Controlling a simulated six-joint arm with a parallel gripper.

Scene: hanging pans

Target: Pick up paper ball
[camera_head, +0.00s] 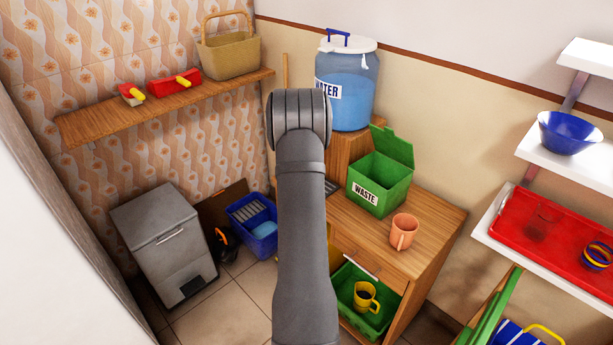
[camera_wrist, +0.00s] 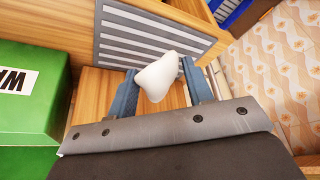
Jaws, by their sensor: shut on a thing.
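The white paper ball (camera_wrist: 160,77) is between the two blue-grey fingers of my gripper (camera_wrist: 160,88) in the wrist view. My gripper is shut on it. The ball appears to be above the wooden cabinet top (camera_wrist: 95,93), beside the green waste box (camera_wrist: 22,110). In the head view my arm hides the gripper and the ball. There the green waste box (camera_head: 378,185) stands on the cabinet with its lid open.
A grey striped panel (camera_wrist: 150,40) lies close beyond the fingers. A peach mug (camera_head: 403,232) stands on the cabinet top (camera_head: 440,212) near the waste box. A large water container (camera_head: 346,85) stands behind. A green drawer bin holds a yellow mug (camera_head: 364,298).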

